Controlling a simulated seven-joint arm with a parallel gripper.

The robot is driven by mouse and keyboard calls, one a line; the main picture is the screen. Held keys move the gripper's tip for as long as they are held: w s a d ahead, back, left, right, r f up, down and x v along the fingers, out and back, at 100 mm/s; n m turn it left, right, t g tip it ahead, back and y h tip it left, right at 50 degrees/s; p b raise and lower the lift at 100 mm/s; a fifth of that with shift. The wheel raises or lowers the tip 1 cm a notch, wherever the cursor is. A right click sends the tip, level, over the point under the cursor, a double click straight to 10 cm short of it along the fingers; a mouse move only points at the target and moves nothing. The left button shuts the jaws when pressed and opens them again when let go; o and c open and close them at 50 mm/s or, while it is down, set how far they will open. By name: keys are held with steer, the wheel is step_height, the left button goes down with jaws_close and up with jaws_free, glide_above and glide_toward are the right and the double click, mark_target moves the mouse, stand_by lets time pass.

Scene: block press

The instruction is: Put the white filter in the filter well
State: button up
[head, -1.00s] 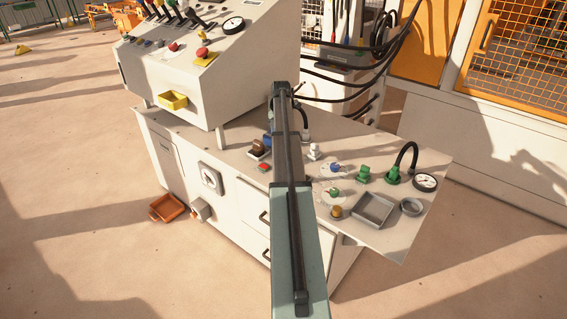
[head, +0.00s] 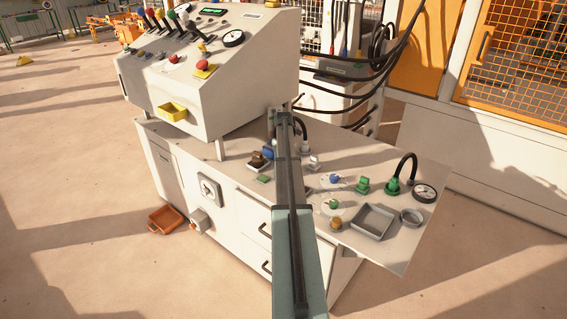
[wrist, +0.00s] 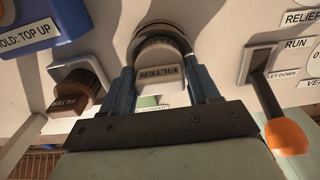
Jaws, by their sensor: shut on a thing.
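In the wrist view my gripper (wrist: 160,78) is shut on a pale grey-white filter (wrist: 158,70) whose FILTER label appears upside down. One blue-grey finger stands on each side of it. A dark rounded rim (wrist: 161,26) arches round the filter's far end. It may be the well, but I cannot tell how deep the filter sits. A brown filter (wrist: 75,97) stands to the left, and it also shows in the head view (head: 257,160). My arm hides the gripper and the held filter in the head view.
A lever with an orange knob (wrist: 286,137) is close on the right in the wrist view. A blue part (wrist: 45,22) is at upper left. A green marker (head: 263,179) lies near the bench's front edge.

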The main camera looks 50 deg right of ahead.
steer(key=shift+f, duration=0.3)
steer(key=o, duration=1.1)
steer(key=shift+o, duration=0.2)
step_height(320, 180, up, 12)
steer(key=shift+r, duration=0.15)
